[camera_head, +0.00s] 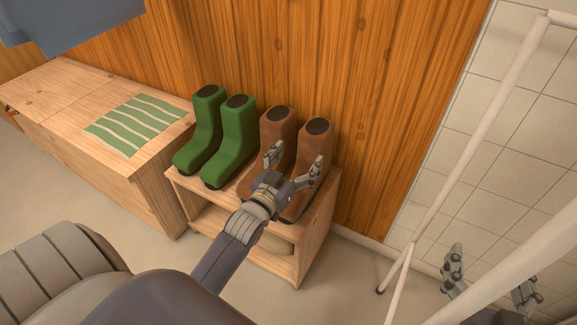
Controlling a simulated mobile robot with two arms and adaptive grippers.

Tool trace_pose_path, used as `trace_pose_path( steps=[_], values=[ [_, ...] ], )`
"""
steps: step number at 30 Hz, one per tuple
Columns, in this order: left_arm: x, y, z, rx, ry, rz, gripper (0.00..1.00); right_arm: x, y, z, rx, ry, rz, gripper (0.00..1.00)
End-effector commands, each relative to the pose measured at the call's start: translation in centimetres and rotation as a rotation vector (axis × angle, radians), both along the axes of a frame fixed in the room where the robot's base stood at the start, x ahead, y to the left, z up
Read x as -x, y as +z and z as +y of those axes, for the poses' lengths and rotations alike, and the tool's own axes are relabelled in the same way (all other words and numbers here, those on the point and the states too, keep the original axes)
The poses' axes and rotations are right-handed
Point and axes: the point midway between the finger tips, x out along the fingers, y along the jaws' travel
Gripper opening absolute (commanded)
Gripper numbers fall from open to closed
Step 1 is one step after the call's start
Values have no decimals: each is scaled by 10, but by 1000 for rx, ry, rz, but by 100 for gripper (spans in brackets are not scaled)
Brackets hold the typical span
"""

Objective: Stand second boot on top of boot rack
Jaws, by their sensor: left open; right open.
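A small wooden boot rack (318,232) stands against the wood-panelled wall. On its top stand two green boots and two brown boots, all upright. The left brown boot (281,124) and the right brown boot (317,141) are side by side at the right end. My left gripper (297,160) is open in front of the brown boots, its fingers overlapping them. I cannot tell whether it touches either one. It hides part of their lower halves. My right gripper (492,274) is open and empty at the lower right, away from the rack, partly behind a white pole.
The green boots (206,123) (236,132) fill the rack's left half. A wooden bench (62,113) with a green-striped cloth (137,124) stands to the left. White metal poles (445,185) stand at the right, between the rack and my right gripper.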

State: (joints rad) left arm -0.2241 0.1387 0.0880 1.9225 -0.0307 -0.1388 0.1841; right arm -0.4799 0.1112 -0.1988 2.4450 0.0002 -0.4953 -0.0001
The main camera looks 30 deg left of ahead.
Motion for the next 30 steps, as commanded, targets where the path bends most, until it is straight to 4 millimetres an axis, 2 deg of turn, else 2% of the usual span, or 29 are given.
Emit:
trace_pose_path(
  steps=[1,6,13,17,21,24,27,30],
  values=[
    [10,0,0,0,1,4,83,2,-7,-2,12,-3,45,83],
    [34,0,-2,0,0,4,83,10,-31,-7,42,-11,168,83],
    [49,1,-9,1,-8,12,83,17,-47,-11,60,-16,244,83],
    [60,6,-45,-3,-61,88,83,17,-48,-11,61,-16,249,83],
    [86,13,-98,-15,-153,218,83,17,-48,-11,61,-16,248,83],
    [106,19,-127,-25,-212,293,83,17,-48,-11,61,-16,248,83],
    [121,23,-144,-33,-251,343,83,17,-48,-11,61,-16,248,83],
    [128,24,-150,-38,-269,364,83,17,-48,-11,61,-16,247,83]
  ],
)
